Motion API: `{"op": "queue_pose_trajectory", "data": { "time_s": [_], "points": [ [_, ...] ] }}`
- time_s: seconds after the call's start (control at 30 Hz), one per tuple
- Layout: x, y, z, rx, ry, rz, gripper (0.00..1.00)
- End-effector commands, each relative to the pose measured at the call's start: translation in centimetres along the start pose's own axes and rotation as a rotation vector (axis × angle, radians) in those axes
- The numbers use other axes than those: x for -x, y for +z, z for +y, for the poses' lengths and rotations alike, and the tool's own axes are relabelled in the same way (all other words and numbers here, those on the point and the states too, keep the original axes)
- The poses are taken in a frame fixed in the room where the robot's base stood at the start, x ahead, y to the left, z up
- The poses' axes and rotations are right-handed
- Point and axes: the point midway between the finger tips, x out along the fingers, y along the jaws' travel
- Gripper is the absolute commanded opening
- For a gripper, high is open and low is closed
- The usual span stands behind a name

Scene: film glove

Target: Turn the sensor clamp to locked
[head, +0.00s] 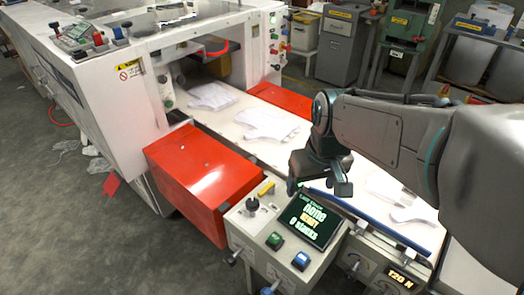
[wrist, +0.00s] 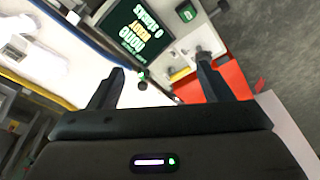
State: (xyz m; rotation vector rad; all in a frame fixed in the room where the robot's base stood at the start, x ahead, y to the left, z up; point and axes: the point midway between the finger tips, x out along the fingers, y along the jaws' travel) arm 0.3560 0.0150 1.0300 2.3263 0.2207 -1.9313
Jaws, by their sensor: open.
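My gripper (head: 320,180) is open and empty above the back edge of the control console. In the wrist view its fingers (wrist: 160,66) stand wide apart. A small dark fitting with a green light (wrist: 141,78) shows between them, nearer the left finger; it may be the sensor clamp, but its lock position cannot be read. In the head view mostly its green glow (head: 302,184) shows beside my gripper, which hides the rest. A short yellow lever (head: 266,188) stands at the console's back left and also shows in the wrist view (wrist: 180,74), near the right finger.
The console has a lit screen (head: 310,218), a black knob (head: 252,204), a green button (head: 275,240) and a blue button (head: 301,260). A red box (head: 203,175) stands at its left. A blue bar (head: 370,222) runs right beside the white conveyor, where pale gloves (head: 262,124) lie.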

Motion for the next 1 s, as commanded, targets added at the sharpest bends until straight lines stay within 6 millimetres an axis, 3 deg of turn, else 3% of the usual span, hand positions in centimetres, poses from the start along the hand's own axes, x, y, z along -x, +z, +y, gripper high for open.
{"op": "queue_pose_trajectory", "data": {
  "time_s": [0.1, 0.3, 0.5, 0.7, 0.87, 1.0],
  "points": [
    [-1.4, -4.3, -0.6, 0.128, -0.022, -0.046, 0.73],
    [-4.4, -10.8, -2.1, 0.343, -0.044, -0.109, 0.73],
    [-7.6, -15.2, -3.8, 0.515, -0.050, -0.159, 0.73],
    [-9.3, -17.1, -4.7, 0.597, -0.048, -0.180, 0.73],
    [-10.6, -17.1, -4.8, 0.609, -0.049, -0.186, 0.73],
    [-13.0, -16.5, -4.8, 0.607, -0.050, -0.188, 0.73]
  ]
}}
